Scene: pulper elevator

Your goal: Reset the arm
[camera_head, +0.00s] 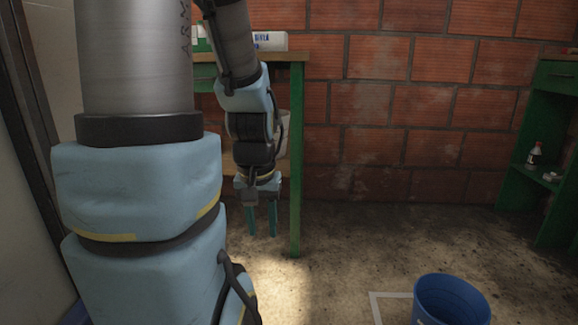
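My arm fills the left side of the head view, in pale blue and grey links. It hangs folded downward, with my gripper (262,220) pointing at the floor. The two teal fingers stand apart with a gap between them, and nothing shows in that gap. The gripper hangs in front of a green table, left of its front leg. Part of the table behind the arm is hidden.
The green table (295,170) has a white box with blue lettering (270,41) on top. A blue bin (452,300) stands on the floor at the lower right. A green shelf (550,110) at the right holds a bottle (534,156). The floor between is clear.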

